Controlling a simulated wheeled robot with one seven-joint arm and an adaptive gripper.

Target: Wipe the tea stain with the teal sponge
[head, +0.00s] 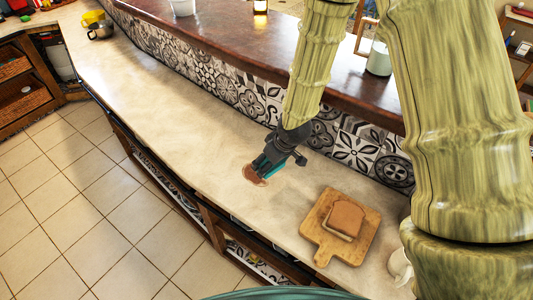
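A brown tea stain (251,177) lies on the pale countertop near its front edge. My gripper (267,168) points down at the right side of the stain and covers part of it. A teal sponge (274,171) shows as a small patch at the gripper's fingers, which are closed around it. The gripper hides most of the sponge. The sponge is at or very near the counter surface; whether it touches the stain cannot be told.
A wooden cutting board (313,222) with bread (345,217) lies right of the gripper. A white mug (399,266) stands at the lower right. A raised brown ledge (230,42) with patterned tiles runs behind.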

